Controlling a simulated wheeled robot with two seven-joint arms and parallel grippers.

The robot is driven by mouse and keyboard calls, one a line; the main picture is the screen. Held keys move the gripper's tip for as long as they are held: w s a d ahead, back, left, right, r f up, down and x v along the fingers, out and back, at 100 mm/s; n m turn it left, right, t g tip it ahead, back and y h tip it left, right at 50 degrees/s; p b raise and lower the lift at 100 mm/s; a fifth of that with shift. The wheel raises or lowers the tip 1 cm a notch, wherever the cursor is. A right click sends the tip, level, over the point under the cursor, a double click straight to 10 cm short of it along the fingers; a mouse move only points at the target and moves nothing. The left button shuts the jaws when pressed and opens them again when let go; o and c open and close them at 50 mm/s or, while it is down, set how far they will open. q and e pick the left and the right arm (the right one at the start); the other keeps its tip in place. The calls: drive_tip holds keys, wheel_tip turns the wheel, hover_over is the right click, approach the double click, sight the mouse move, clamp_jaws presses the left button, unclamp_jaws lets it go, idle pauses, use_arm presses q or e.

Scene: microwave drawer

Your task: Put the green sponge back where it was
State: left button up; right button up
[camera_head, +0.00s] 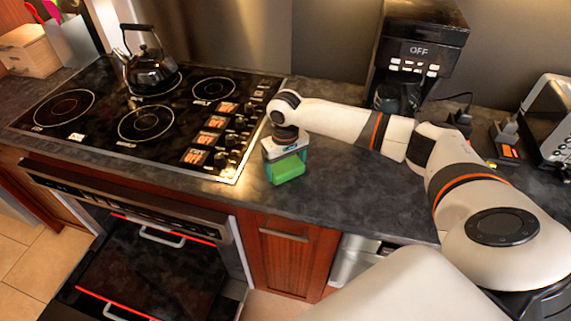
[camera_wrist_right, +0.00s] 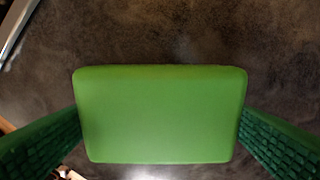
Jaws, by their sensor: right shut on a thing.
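The green sponge (camera_head: 287,168) is at the front edge of the dark countertop, just right of the cooktop, in the head view. My right gripper (camera_head: 286,160) points down over it and is shut on it. In the right wrist view the sponge (camera_wrist_right: 160,114) fills the middle, with a green textured finger pad against each side. The dark counter shows behind it. I cannot tell whether the sponge touches the counter or hangs just above it. My left gripper is not in view.
A black cooktop (camera_head: 95,112) with a kettle (camera_head: 150,70) lies at left. A coffee maker (camera_head: 418,50) stands at the back, a toaster (camera_head: 545,115) at far right. Below, the oven drawer (camera_head: 150,265) appears open beside a wooden cabinet (camera_head: 288,255). Counter right of the sponge (camera_head: 345,190) is clear.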

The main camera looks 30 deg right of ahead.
sight(285, 165)
drive_tip(key=o, duration=0.7)
use_arm(q)
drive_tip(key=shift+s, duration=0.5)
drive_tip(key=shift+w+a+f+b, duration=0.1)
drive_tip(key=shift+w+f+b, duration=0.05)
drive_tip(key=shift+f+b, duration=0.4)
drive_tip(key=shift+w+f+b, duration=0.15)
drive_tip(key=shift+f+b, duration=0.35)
drive_tip(key=shift+b, duration=0.05)
use_arm(e)
wheel_tip(285, 165, up, 12)
drive_tip(key=shift+r, duration=0.1)
